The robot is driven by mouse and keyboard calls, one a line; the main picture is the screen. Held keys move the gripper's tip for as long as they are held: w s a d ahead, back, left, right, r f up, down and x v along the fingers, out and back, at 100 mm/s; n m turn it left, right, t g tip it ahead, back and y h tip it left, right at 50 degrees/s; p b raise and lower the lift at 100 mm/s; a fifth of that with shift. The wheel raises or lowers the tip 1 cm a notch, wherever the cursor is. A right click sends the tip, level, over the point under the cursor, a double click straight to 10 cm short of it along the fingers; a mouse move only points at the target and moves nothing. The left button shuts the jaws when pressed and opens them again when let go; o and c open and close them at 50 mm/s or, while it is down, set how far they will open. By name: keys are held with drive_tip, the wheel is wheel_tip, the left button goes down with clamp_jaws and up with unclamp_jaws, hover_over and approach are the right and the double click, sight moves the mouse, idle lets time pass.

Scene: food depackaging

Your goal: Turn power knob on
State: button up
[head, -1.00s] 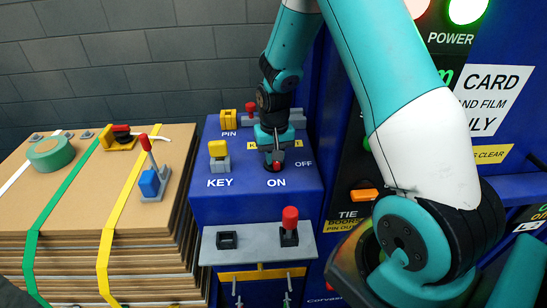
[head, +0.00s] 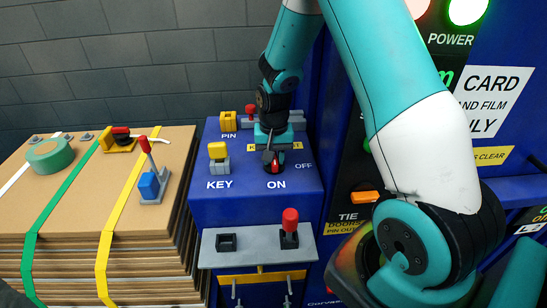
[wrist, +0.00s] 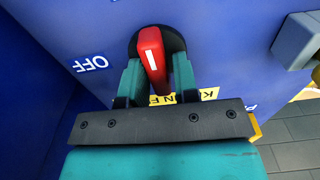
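The red power knob (head: 275,167) sits on the blue box top, with the ON label (head: 276,184) just in front of it and the OFF label (head: 304,166) to its right. In the wrist view the knob (wrist: 152,52) has a white line that runs nearly upright, away from the OFF label (wrist: 91,64) at the left. My gripper (wrist: 160,78) has one finger on each side of the knob and looks shut on it. In the head view my gripper (head: 273,155) hides the back of the knob.
A yellow KEY block (head: 218,151) and a yellow PIN block (head: 228,121) stand left of my gripper. A red-topped lever (head: 290,222) rises from the grey ledge in front. A cardboard stack (head: 100,220) is at the left.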

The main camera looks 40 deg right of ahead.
drive_tip(key=shift+o, duration=1.1)
wheel_tip(320, 180, up, 17)
drive_tip(key=b, duration=0.3)
drive_tip(key=shift+r, duration=0.2)
drive_tip(key=s+a+f+n+y+b, duration=0.1)
drive_tip(key=s+a+n+y, duration=0.3)
drive_tip(key=s+a+n, duration=1)
drive_tip(key=s+a+b, duration=0.1)
drive_tip(key=s+a, duration=0.7)
drive_tip(key=shift+s+a+f, duration=0.2)
drive_tip(key=shift+s+a, duration=0.05)
drive_tip(key=shift+a, duration=0.1)
